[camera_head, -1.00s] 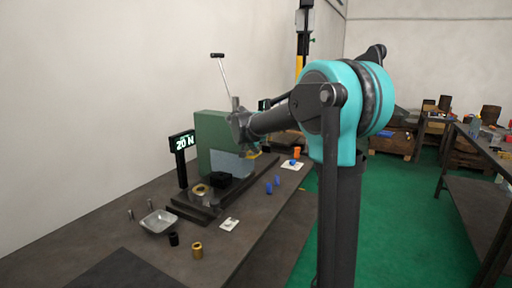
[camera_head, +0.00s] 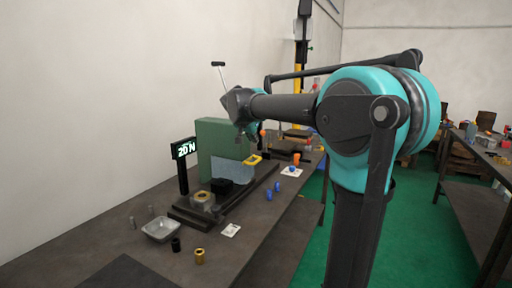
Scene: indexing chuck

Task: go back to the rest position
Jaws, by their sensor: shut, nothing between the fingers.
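My arm reaches from the right across the workbench (camera_head: 107,252). My gripper (camera_head: 249,135) is small in the view, in front of the upper right part of the green machine (camera_head: 221,137). It is above the bench and appears clear of the parts there. Its fingers are shut and I see nothing held, though their detail is hard to make out. The machine's black base (camera_head: 197,216) carries a black block (camera_head: 222,187) and a brass ring in a clear housing (camera_head: 203,199).
A metal tray (camera_head: 161,230), a black cylinder (camera_head: 176,244) and a brass cylinder (camera_head: 199,256) stand at the front. Blue pieces (camera_head: 268,196) lie to the right. A display reading 20 N (camera_head: 185,148) stands left.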

